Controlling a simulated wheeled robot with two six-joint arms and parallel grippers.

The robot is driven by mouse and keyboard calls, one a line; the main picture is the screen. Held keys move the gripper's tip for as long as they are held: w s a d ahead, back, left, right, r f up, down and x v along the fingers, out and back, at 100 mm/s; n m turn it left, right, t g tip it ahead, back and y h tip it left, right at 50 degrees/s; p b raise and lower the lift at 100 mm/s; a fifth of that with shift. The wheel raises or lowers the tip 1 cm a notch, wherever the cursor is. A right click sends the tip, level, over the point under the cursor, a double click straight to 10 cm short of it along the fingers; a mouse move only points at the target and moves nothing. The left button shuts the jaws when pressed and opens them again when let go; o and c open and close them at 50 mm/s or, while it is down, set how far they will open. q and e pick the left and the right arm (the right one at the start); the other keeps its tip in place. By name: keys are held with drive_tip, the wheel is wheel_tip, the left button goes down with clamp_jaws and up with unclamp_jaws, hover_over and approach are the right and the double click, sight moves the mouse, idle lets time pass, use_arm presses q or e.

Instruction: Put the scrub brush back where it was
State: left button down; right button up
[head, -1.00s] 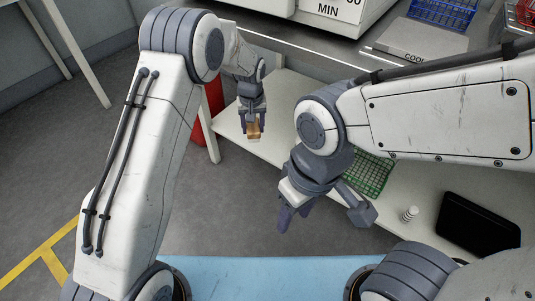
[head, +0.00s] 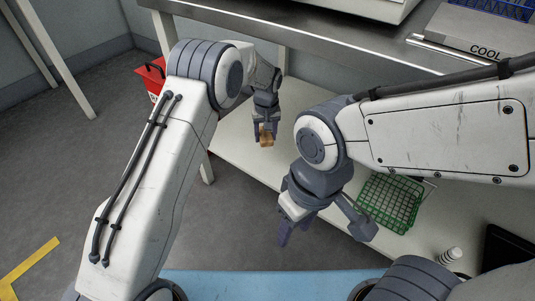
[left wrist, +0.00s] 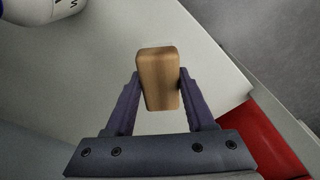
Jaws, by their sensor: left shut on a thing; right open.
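The scrub brush (head: 266,137) shows as a small wooden block in the head view. My left gripper (head: 265,128) is shut on it and holds it over the white lower shelf near its left end. In the left wrist view the wooden block (left wrist: 158,78) sits between the two fingers, and its bristles are hidden. I cannot tell how far above the shelf it is. My right gripper (head: 325,228) is open and empty, in front of the shelf and to the right of the brush.
A green wire basket (head: 390,203), a small white ribbed item (head: 447,256) and a black tray (head: 505,250) are to the right. A red container (head: 150,77) stands behind at left. A metal counter (head: 330,45) overhangs the shelf.

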use_arm(q)
drive_tip(key=f, duration=0.1)
drive_tip(key=f+b, duration=0.1)
drive_tip(key=f, duration=0.1)
drive_tip(key=f+b, duration=0.1)
drive_tip(key=shift+w+d+f, duration=0.1)
drive_tip(key=shift+d+f, duration=0.15)
drive_tip(key=shift+d, duration=0.05)
wheel_tip(320, 180, down, 5)
drive_tip(key=b, duration=0.2)
drive_tip(key=shift+r+b, duration=0.1)
drive_tip(key=shift+b, duration=0.2)
drive_tip(key=shift+r, duration=0.1)
drive_tip(key=shift+c, duration=1.3)
unclamp_jaws()
drive_tip(key=r+p, duration=0.1)
drive_tip(key=r, duration=0.1)
drive_tip(key=r+p, duration=0.2)
drive_tip(key=r, duration=0.1)
drive_tip(key=s+r+p, duration=0.1)
drive_tip(key=r, duration=0.1)
drive_tip(key=shift+r, duration=0.3)
